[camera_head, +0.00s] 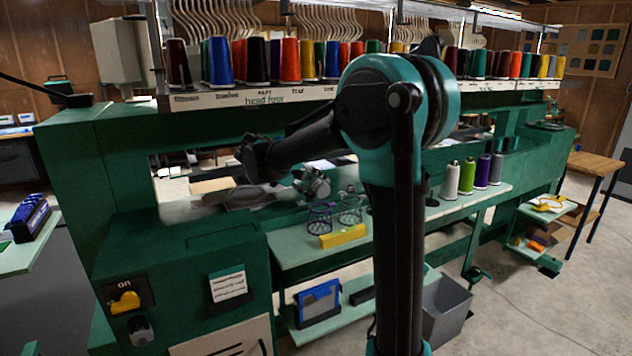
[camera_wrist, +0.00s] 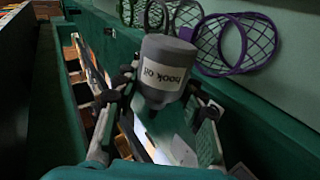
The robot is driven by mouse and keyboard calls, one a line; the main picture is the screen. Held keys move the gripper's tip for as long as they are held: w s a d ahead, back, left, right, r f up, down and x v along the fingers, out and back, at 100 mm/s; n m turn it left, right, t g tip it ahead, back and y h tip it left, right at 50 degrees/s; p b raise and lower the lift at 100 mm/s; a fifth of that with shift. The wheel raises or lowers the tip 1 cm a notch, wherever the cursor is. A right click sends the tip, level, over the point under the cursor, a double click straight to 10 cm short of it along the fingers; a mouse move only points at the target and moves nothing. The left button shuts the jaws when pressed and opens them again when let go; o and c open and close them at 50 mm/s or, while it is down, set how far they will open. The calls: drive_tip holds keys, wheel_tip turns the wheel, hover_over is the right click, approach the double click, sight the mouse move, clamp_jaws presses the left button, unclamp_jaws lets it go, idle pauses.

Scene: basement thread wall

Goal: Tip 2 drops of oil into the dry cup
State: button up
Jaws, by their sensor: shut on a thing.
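In the wrist view, a grey bottle (camera_wrist: 170,52) with a white label reading "hook oil" is between the fingers of my gripper (camera_wrist: 157,122). The label is upside down in that picture. My gripper is shut on the bottle, and the bottle's lower end is partly hidden by the fingers. In the head view, my gripper (camera_head: 312,183) is over the green machine's middle opening, close above the wire baskets; the bottle is too small there to make out clearly. I cannot pick out the dry cup in either view.
A purple wire basket (camera_head: 319,218) and a grey wire basket (camera_head: 350,209) stand on the shelf behind a yellow block (camera_head: 343,237). Several thread cones (camera_head: 467,176) stand to the right. The green cabinet (camera_head: 180,270) is at the left front.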

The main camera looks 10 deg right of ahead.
drive_tip(key=shift+f, duration=0.2)
drive_tip(key=shift+r+n+g+h, duration=0.1)
drive_tip(key=shift+n+g+h, duration=0.2)
drive_tip(key=shift+n+g, duration=0.65)
idle(0.8)
drive_tip(key=shift+m+t, duration=0.95)
drive_tip(key=shift+a+m+t+y, duration=0.1)
drive_tip(key=shift+m+t+y, duration=0.4)
drive_tip(key=shift+t, duration=0.2)
